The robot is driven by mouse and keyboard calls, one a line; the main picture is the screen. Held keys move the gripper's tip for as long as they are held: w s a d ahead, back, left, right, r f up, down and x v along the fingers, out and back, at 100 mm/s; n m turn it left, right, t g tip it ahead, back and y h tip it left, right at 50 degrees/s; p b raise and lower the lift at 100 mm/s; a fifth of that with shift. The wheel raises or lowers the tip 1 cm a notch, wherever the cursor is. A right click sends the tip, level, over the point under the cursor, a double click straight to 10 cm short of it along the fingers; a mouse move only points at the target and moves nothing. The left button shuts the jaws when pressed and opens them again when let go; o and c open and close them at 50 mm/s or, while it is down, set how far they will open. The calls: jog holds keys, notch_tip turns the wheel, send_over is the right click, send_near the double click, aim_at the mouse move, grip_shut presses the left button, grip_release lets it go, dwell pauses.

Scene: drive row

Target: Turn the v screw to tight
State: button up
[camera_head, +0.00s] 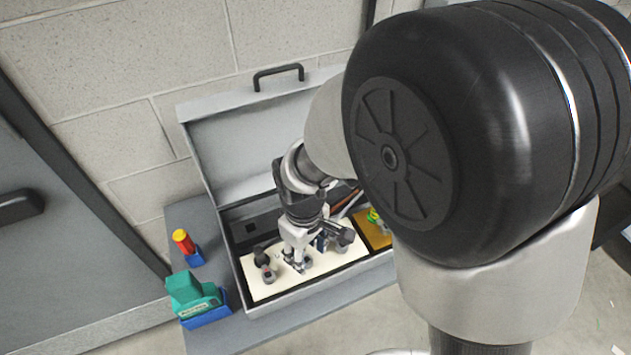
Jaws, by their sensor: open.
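My gripper (299,262) points down over the cream board (265,292) inside an open grey case. It is open, with its fingertips at or just above small grey fittings in the middle of the board. I cannot tell whether it touches them. A black knob (260,256) and a grey fitting with a red mark (268,273) stand on the board to its left. A blue part (320,243) shows just right of the gripper. No v marking is readable, and I cannot tell which fitting is the v screw. The gripper hides part of the board.
The case's raised lid (250,135) stands behind. A teal device (190,292) and a red and yellow cylinder (183,241) sit on the table (186,213) left of the case.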

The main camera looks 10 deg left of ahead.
aim_at(307, 262)
jog(key=shift+f+b, duration=0.3)
jog(key=shift+f, duration=1.15)
jog(key=shift+c, duration=0.2)
grip_shut()
jog(key=shift+m+p, duration=0.4)
jog(key=shift+m, duration=0.8)
jog(key=shift+o, duration=0.2)
grip_release()
notch_tip(307, 262, up, 12)
